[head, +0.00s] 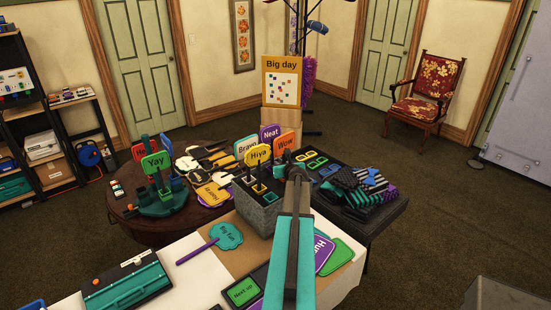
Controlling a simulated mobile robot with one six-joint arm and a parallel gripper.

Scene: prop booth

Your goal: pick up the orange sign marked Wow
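The orange sign marked Wow (285,142) stands upright in a cluster of signs near the middle of the view, at the cluster's right side. Its face is turned toward me and is readable. Its lower part and stick are hard to make out. The cluster rises at a grey speckled block (258,217); I cannot tell whether Wow is set in it. My teal arm reaches up from the bottom, and its dark end, my gripper (295,176), appears just below and right of Wow in the picture. I see no fingers clearly, and nothing held is visible.
Yellow Hiya (258,154), purple Neat (270,133) and white Bravo (246,146) crowd Wow's left side. A green Yay sign (156,162) stands in a teal holder. Folded cloths (362,188) lie on the dark table at right. Flat signs lie on the near white table.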

